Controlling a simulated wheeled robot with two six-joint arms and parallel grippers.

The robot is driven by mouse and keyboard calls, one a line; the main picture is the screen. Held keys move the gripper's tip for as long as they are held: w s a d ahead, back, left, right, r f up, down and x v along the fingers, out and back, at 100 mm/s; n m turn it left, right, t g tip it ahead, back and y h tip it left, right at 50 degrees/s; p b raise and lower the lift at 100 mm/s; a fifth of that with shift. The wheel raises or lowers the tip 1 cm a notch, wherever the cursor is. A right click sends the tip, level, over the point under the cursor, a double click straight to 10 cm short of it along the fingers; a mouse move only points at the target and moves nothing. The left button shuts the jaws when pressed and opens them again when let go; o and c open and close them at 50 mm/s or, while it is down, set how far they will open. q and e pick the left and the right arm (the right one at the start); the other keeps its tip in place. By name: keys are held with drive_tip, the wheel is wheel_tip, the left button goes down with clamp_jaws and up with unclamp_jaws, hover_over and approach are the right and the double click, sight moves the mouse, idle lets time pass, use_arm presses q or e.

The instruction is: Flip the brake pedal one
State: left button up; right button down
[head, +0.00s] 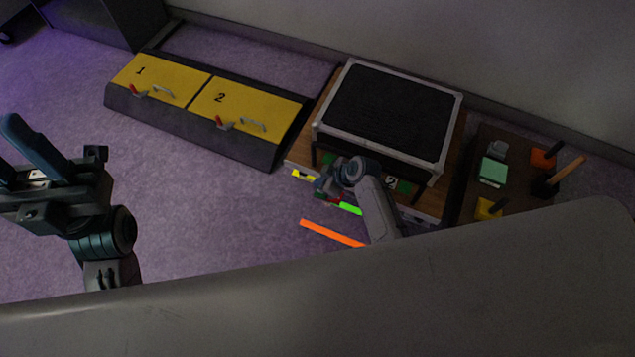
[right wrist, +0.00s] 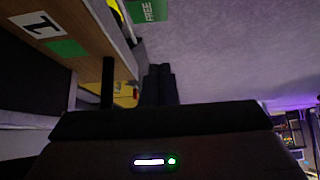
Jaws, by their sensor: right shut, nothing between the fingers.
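Nothing in view is clearly marked as a brake pedal. In the head view, a yellow panel marked 1 (head: 165,80) carries a small red lever (head: 137,92) and a pale handle (head: 163,92). The yellow panel marked 2 (head: 243,106) has a similar red lever (head: 226,124) and handle. My right gripper (head: 328,188) is low at the front of the wooden stand, partly hidden by its own arm. In the right wrist view its dark fingers (right wrist: 158,84) are together and empty. My left gripper (head: 8,145) is raised at the left edge, fingers apart, touching nothing.
A black-topped, pale-framed unit (head: 390,108) stands on the wooden stand (head: 302,152). A dark board (head: 470,185) at right holds coloured blocks and sticks. An orange strip (head: 330,233) lies on the floor. Floor before the panels is clear.

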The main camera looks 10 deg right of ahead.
drive_tip(key=p+v, duration=0.2)
drive_tip(key=v, duration=0.5)
drive_tip(key=shift+r, duration=0.2)
